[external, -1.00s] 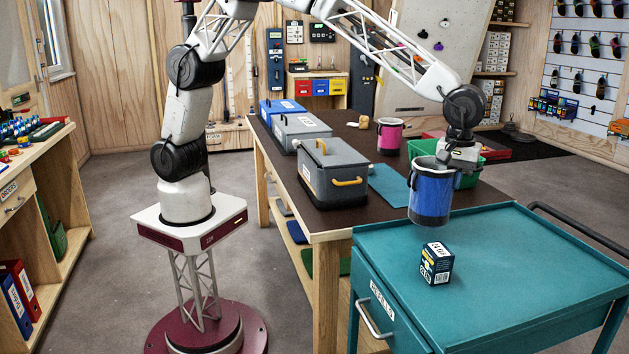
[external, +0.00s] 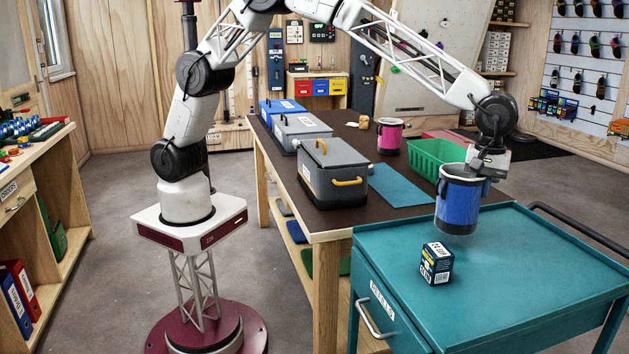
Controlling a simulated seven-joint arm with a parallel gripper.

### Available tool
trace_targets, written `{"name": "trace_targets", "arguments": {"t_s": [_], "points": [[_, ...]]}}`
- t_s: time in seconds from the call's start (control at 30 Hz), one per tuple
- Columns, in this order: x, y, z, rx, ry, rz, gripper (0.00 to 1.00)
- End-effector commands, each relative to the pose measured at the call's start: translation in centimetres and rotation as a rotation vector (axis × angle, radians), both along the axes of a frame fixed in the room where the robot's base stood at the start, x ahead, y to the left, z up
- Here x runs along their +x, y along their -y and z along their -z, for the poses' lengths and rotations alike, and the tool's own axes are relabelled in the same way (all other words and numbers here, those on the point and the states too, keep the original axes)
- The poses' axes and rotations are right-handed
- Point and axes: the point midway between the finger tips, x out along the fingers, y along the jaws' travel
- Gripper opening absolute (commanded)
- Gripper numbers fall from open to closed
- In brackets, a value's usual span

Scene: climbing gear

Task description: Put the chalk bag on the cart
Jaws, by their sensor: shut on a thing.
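The blue chalk bag (external: 458,206) has a pale rim and a dark lower band. My gripper (external: 488,168) is shut on the bag's upper rim at its back right side and holds it upright. The bag hangs over the back left part of the teal cart (external: 540,270), apparently a little above the top. The exact gap under it is hard to tell. The fingertips are partly hidden by the bag's rim.
A small dark blue box (external: 437,264) stands on the cart, left and in front of the bag. The cart's middle and right are clear. On the brown table (external: 330,220) behind are a green basket (external: 428,158), a pink bag (external: 391,138) and grey lidded boxes (external: 335,178).

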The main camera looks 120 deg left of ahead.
Motion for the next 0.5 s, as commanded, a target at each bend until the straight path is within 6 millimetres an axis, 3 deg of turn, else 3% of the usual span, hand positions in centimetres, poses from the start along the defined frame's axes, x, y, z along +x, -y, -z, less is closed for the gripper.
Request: {"name": "trace_targets", "arguments": {"t_s": [0.5], "points": [[0.0,0.0,3.4,0.0,0.001,0.0,0.0]]}}
